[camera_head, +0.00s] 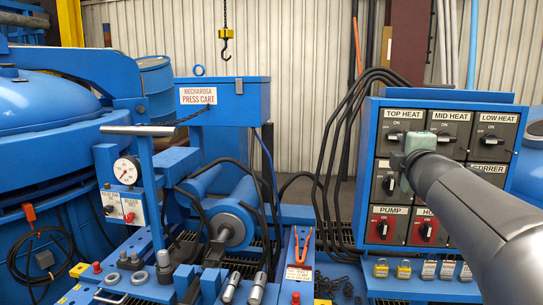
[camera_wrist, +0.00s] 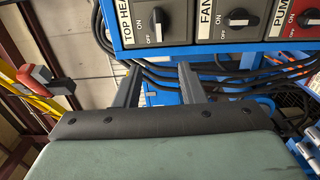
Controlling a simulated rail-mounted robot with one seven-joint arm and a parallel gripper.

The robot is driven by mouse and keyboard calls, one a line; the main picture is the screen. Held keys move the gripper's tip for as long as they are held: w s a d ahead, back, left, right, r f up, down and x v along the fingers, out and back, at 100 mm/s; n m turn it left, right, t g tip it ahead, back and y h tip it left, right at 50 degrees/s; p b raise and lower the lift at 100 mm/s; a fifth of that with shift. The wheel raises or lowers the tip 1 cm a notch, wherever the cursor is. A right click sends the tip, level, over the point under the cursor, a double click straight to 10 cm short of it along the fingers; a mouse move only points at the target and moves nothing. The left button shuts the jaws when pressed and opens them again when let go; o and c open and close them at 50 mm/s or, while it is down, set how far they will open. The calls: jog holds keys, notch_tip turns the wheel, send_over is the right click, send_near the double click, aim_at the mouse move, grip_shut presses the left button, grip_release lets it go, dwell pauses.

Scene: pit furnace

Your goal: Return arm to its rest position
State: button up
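My gripper (camera_head: 396,160) is in front of the switch panel in the head view. My grey arm reaches in from the lower right and hides part of the panel's middle and right. In the wrist view, the two dark fingers of my gripper (camera_wrist: 160,80) stand apart with nothing visible between them. They point past the panel's edge, towards the black cables. The blue switch panel (camera_head: 367,175) carries rows of labelled rotary switches. The TOP HEAT (camera_wrist: 153,25), FAN (camera_wrist: 236,18) and PUMP (camera_wrist: 308,18) switches show in the wrist view, close to the fingers.
Thick black cables (camera_head: 335,130) run left of the panel. Padlocks (camera_head: 404,269) hang below it. The press cart (camera_head: 225,100), with its gauge (camera_head: 127,170) and roller, fills the middle. A yellow hoist hook (camera_head: 225,40) hangs above. A blue furnace vessel (camera_head: 40,105) stands left.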

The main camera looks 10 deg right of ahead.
jog(key=s+a+f+m+g+y+p, duration=0.3)
jog(key=a+f+m+g+p, duration=0.4)
jog(key=a+f+m+p, duration=0.4)
jog(key=s+a+f+m+g+y+p, duration=0.1)
jog(key=s+a+f+g+y+p, duration=0.1)
jog(key=s+a, duration=0.7)
jog(key=s+a+f+m+g+y+p, duration=0.1)
jog(key=s+a+f+g+y+p, duration=0.1)
jog(key=s+a+f+g+p, duration=0.3)
jog(key=s+a+g+p, duration=0.1)
jog(key=s+a+g, duration=0.1)
jog(key=s+a, duration=0.2)
jog(key=shift+s+y+p, duration=0.15)
jog(key=shift+y+p, duration=0.15)
jog(key=shift+p, duration=0.05)
jog(key=shift+r, duration=0.1)
